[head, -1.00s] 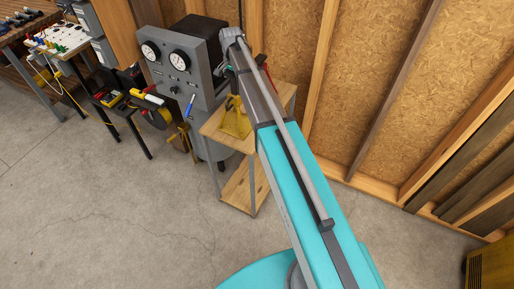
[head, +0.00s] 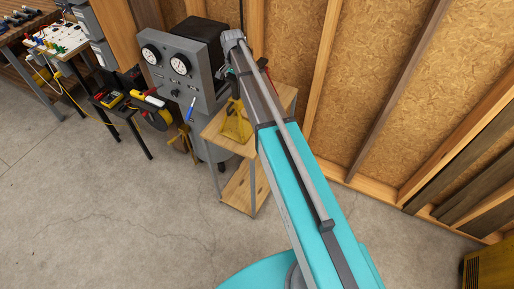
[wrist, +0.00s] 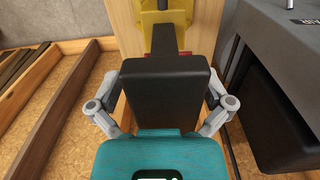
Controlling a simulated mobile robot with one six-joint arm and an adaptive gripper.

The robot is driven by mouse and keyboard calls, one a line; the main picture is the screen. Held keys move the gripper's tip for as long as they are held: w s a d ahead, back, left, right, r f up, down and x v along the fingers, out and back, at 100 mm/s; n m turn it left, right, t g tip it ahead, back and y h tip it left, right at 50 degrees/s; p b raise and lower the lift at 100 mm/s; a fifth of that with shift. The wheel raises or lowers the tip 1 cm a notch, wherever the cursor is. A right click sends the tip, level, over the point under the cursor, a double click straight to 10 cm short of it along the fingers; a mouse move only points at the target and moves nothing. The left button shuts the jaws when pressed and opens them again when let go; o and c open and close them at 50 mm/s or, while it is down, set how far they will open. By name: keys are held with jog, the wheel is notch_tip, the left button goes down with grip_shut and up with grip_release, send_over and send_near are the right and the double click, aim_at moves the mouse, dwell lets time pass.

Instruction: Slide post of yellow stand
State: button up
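The yellow stand (head: 237,122) sits on the top shelf of a small wooden cart, partly behind my arm in the head view. In the wrist view part of the yellow stand (wrist: 180,12) shows at the top, with a dark post-like piece (wrist: 170,38) on it and red bits beside that. My gripper (wrist: 168,85) points toward the stand. Its grey finger links spread on both sides of a large black block, which covers the space between them. The fingertips are hidden, so I cannot tell whether they touch the post.
The wooden cart (head: 212,128) stands against the stud wall. A grey machine with two gauges (head: 178,82) stands close on its left. A small table with tools (head: 125,108) is farther left. The concrete floor in front (head: 120,215) is clear.

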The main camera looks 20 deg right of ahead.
jog(key=shift+s+r+p, duration=0.1)
jog(key=shift+r+p, duration=0.3)
jog(key=shift+r, duration=0.4)
jog(key=shift+w+a+r+p, duration=0.1)
jog(key=shift+w+r+p, duration=0.1)
jog(key=shift+r+p, duration=0.9)
notch_tip(320, 180, up, 6)
jog(key=p, duration=0.5)
jog(key=shift+f+p, duration=0.2)
jog(key=shift+p, duration=0.1)
jog(key=shift+s+f+b, duration=0.85)
jog(key=shift+f+b, duration=0.05)
jog(key=s+f+n+b, duration=0.4)
jog(key=s+f+b, duration=0.6)
jog(key=s, duration=0.2)
jog(key=s+d+f+n+b, duration=0.1)
jog(key=s+f+n+b, duration=0.3)
jog(key=s+f+b, duration=0.5)
jog(key=s, duration=0.4)
jog(key=shift+s+d+f+b, duration=0.15)
jog(key=shift+d+f+b, duration=0.15)
jog(key=shift+f+b, duration=0.05)
